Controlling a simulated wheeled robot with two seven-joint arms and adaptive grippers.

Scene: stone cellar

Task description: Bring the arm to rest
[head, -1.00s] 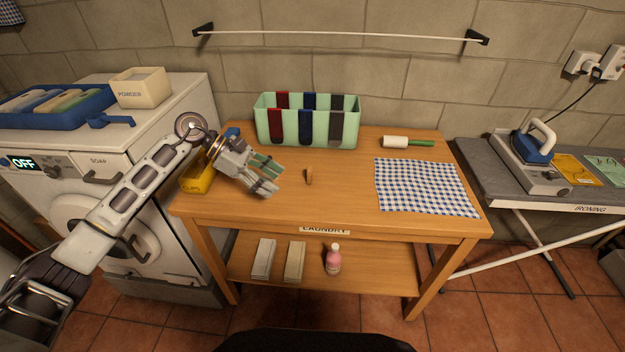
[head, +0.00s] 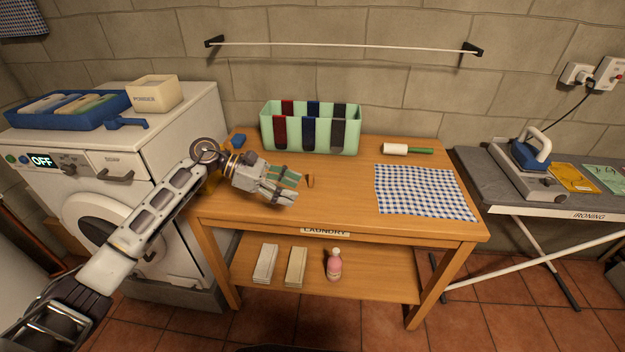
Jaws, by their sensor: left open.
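My left gripper (head: 284,189) is open above the left part of the wooden laundry table (head: 340,222). Its arm reaches in from the lower left, across the front of the washing machine. A small brown object (head: 310,181) lies on the table just right of the fingertips. The yellow box on the table's left end is mostly hidden behind my arm. My right gripper is not in view.
A mint sorter (head: 310,128) with hanging socks stands at the table's back. A lint roller (head: 407,149) and a checked cloth (head: 424,191) lie on the right. The washing machine (head: 168,130) stands left, an ironing board (head: 540,209) right. A pink bottle (head: 334,264) stands on the shelf.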

